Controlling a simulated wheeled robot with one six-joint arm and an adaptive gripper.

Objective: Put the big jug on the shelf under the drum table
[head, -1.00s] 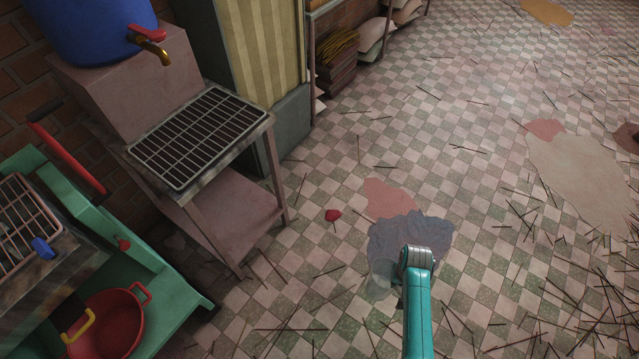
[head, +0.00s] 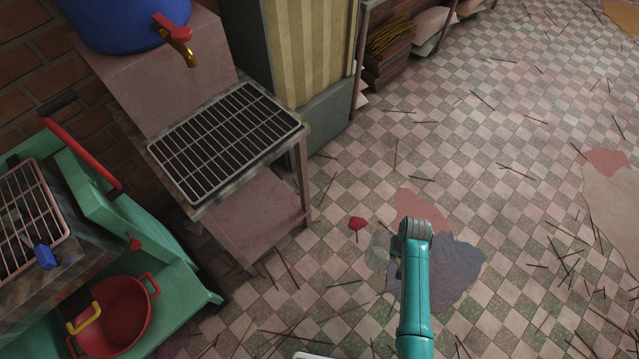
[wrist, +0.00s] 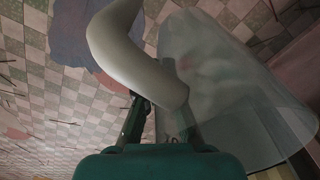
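The big jug (wrist: 235,85) is clear and see-through, with a thick pale handle (wrist: 125,40). It fills the right of the wrist view, tilted in the picture. My gripper (wrist: 160,112) has its two dark fingers on either side of the handle and appears shut on it. In the head view a faint see-through part of the jug (head: 377,250) shows left of my teal arm; the gripper itself is hidden there. The drum table (head: 228,138) carries a blue drum (head: 125,18) and a black grate. Its pinkish lower shelf (head: 258,212) looks empty, left of the jug.
A table leg (head: 304,180) stands at the shelf's front right corner. A green bench (head: 150,255) with a red pot (head: 115,318) is at lower left. A grey cabinet (head: 325,125) stands behind.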

